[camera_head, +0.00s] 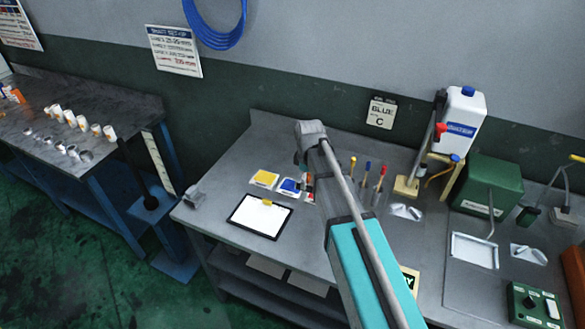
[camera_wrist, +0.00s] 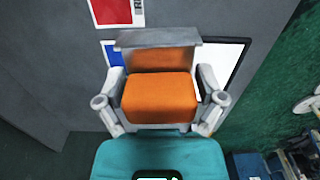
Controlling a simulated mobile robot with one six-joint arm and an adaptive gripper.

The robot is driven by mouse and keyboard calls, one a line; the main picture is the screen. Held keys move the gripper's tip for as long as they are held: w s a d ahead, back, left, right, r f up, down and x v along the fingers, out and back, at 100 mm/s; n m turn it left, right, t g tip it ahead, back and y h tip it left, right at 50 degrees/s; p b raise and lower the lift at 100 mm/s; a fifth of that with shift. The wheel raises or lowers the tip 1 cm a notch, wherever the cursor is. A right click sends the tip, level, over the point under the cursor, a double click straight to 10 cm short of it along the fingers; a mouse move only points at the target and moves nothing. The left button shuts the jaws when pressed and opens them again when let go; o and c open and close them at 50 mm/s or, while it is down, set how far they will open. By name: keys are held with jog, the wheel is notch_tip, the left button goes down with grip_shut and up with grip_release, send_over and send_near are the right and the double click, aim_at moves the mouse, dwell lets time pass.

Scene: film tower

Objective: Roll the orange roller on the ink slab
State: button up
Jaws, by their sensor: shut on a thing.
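My gripper (camera_wrist: 160,78) is shut on the orange roller (camera_wrist: 158,100), which sits between its two grey fingers in the wrist view. A grey bar crosses the far end of the roller. A white slab with a black border (camera_head: 254,220), likely the ink slab, lies on the bench in the head view, with a small yellow-orange piece at its back edge. Part of it shows in the wrist view (camera_wrist: 230,53), behind and right of the gripper. I cannot tell whether the roller touches it. In the head view my arm hides the gripper.
Yellow (camera_head: 264,179) and blue (camera_head: 290,186) pads lie behind the slab; a red pad (camera_wrist: 110,12) shows in the wrist view. Brushes (camera_head: 363,172), a white jug (camera_head: 461,118) and a green box (camera_head: 488,186) stand to the right. The bench left of the slab is mostly clear.

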jog(key=b, duration=0.3)
send_over(292, 186)
notch_tip(292, 186, down, 4)
jog(key=shift+a, duration=0.1)
jog(key=shift+f+b, duration=0.1)
jog(key=shift+b, duration=0.2)
notch_tip(292, 186, down, 6)
jog(key=b, duration=0.5)
jog(key=shift+b, duration=0.4)
jog(key=shift+s+f+b, duration=0.1)
jog(key=shift+f+b, duration=0.3)
jog(key=shift+b, duration=0.15)
dwell(2.3)
notch_tip(292, 186, up, 7)
jog(key=p, duration=0.7)
dwell(0.6)
